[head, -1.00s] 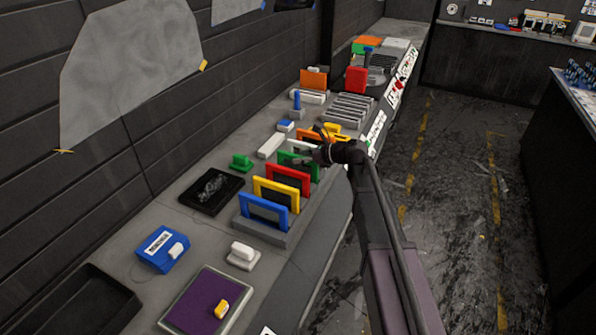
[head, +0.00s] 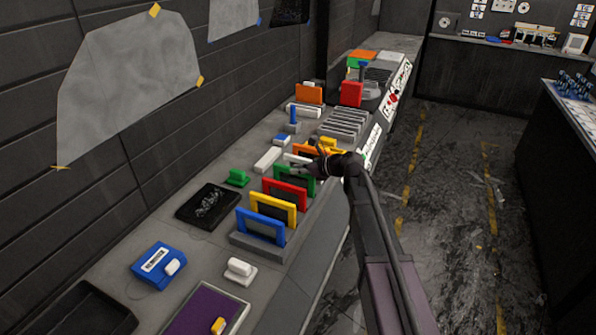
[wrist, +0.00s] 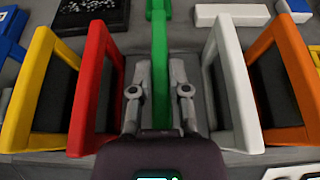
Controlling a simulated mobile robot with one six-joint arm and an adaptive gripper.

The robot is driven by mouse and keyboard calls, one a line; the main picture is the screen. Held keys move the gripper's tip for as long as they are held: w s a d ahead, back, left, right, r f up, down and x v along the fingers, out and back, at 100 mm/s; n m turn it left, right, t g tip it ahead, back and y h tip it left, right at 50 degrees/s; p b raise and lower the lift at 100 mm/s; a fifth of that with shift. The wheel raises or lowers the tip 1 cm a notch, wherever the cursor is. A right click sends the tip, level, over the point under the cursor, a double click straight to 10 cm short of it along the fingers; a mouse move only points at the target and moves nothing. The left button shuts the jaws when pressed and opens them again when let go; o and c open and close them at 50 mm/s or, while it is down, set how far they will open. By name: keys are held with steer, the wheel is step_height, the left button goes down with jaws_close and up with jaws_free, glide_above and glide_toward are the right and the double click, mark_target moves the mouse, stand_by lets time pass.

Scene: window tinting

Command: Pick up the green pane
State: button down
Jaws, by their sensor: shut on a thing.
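The green pane (head: 308,182) stands upright in a row of coloured framed panes on the grey bench, between the red pane (head: 287,195) and the white pane (head: 296,158). In the wrist view the green pane (wrist: 160,60) is seen edge-on in the middle, with the red pane (wrist: 97,85) to its left and the white pane (wrist: 232,90) to its right. My gripper (wrist: 162,85) is shut on the green pane, one finger on each side of its frame. In the head view my gripper (head: 318,165) is at the pane's top, partly hiding it.
The yellow pane (head: 272,207) and blue pane (head: 260,226) stand in the near slots, and an orange pane (wrist: 283,85) stands beyond the white one. The floor aisle at right is clear.

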steer(key=shift+r+p, duration=4.45)
steer(key=shift+r, duration=0.3)
